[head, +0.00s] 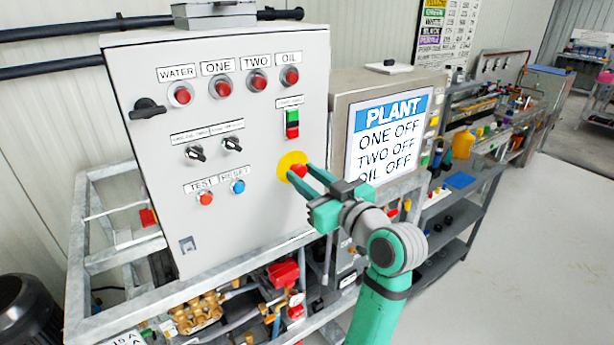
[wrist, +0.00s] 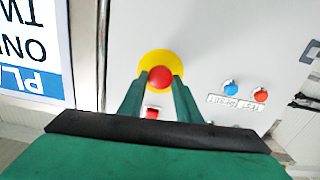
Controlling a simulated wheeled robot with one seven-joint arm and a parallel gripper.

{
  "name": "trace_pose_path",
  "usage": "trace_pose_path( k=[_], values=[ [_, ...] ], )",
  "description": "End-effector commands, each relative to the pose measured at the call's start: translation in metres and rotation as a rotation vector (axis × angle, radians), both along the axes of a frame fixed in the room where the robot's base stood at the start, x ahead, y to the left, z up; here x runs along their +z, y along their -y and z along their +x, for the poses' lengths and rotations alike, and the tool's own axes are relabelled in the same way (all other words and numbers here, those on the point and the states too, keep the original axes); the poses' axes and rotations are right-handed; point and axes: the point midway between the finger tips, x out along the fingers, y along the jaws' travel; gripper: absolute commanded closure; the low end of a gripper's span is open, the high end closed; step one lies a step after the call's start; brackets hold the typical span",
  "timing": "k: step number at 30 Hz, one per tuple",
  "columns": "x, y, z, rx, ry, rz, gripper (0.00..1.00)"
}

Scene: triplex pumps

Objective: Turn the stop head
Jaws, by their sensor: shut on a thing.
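The stop head (head: 299,171) is a red mushroom head on a round yellow plate (head: 287,161), low on the right side of the grey panel. In the wrist view the red head (wrist: 160,77) sits in front of the yellow plate (wrist: 176,58). My gripper (head: 305,175) reaches it from the right in the head view. In the wrist view its two green fingers (wrist: 160,88) stand on either side of the red head and are shut on it. The fingers hide part of the head's sides.
The grey panel (head: 240,130) carries a green and red switch (head: 292,123) above the stop head. A blue button (head: 238,187) and an orange-red button (head: 206,198) lie to its left. A PLANT screen (head: 390,135) stands close on the right. Metal framework and pipes lie below.

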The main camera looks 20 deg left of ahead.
Motion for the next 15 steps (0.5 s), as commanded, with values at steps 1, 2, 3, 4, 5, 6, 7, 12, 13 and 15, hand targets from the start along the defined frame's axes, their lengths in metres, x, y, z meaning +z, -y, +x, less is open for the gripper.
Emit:
trace_pose_path(
  k=[1,2,3,4,5,6,7,12,13,15],
  values=[
    [0.0003,0.0038,0.0023,-0.009,-0.032,0.027,0.92],
    [0.0004,0.0031,0.0022,-0.009,-0.056,0.045,0.92],
    [0.0003,0.0025,0.0023,-0.008,-0.088,0.071,0.92],
    [0.0004,0.0022,0.0023,-0.008,-0.112,0.09,0.92],
    [0.0004,0.002,0.0024,-0.008,-0.136,0.109,0.92],
    [0.0004,0.0017,0.0024,-0.007,-0.166,0.132,0.92],
    [0.0004,0.0017,0.0024,-0.007,-0.188,0.149,0.92],
    [0.0005,0.0027,0.0025,-0.007,-0.277,0.218,0.92],
    [0.0005,0.0028,0.0025,-0.007,-0.285,0.224,0.92],
    [0.0005,0.004,0.0026,-0.007,-0.3,0.235,0.92]
  ],
)
